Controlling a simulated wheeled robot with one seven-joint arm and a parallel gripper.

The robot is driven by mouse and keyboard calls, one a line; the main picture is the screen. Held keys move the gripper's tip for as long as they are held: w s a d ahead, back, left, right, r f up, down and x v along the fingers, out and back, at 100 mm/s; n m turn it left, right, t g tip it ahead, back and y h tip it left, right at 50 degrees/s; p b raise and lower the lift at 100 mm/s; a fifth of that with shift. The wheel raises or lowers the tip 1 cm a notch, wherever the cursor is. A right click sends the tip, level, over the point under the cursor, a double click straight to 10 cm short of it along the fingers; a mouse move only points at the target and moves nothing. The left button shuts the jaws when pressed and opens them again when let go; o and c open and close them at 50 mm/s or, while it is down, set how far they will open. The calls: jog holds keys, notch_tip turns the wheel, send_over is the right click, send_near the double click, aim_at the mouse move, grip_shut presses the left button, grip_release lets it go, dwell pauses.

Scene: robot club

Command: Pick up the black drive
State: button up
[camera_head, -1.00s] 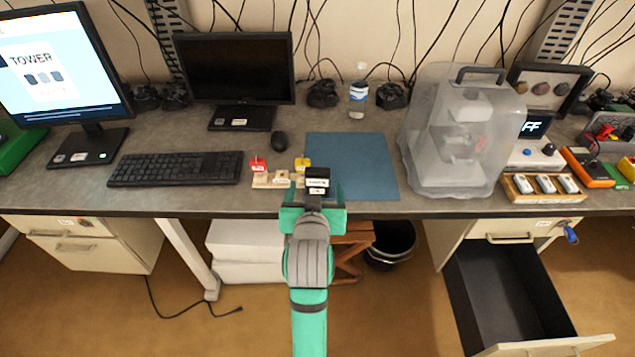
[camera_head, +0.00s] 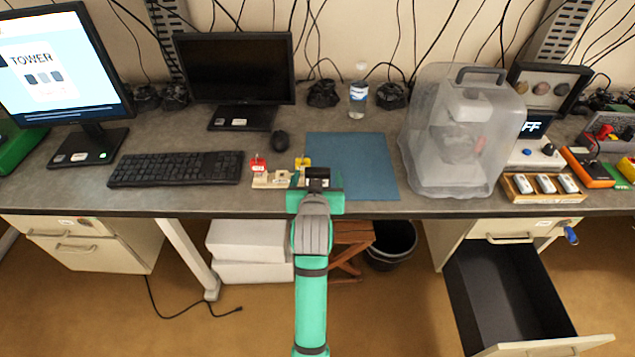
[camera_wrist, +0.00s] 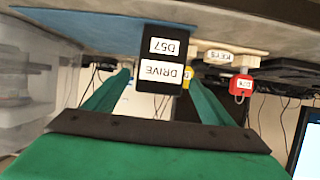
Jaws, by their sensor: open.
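The black drive (camera_wrist: 151,60) has two white labels, one reading DRIVE and one reading D57, and shows upside down in the wrist view. It is between the two green fingers of my gripper (camera_wrist: 163,88), with a gap to each side finger. My gripper (camera_head: 316,183) is open at the front edge of the workbench in the head view, where it covers part of what lies behind it. I cannot clearly separate the drive from the gripper's dark parts there.
A wooden key holder (camera_head: 270,182) with a red tag (camera_head: 259,164) and a yellow tag (camera_head: 303,162) is close on the left. A blue mat (camera_head: 365,165) lies behind and right. A keyboard (camera_head: 175,168), a clear cover (camera_head: 455,150) and an open drawer (camera_head: 500,290) flank the area.

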jog(key=c, duration=1.3)
jog(key=shift+r, duration=0.1)
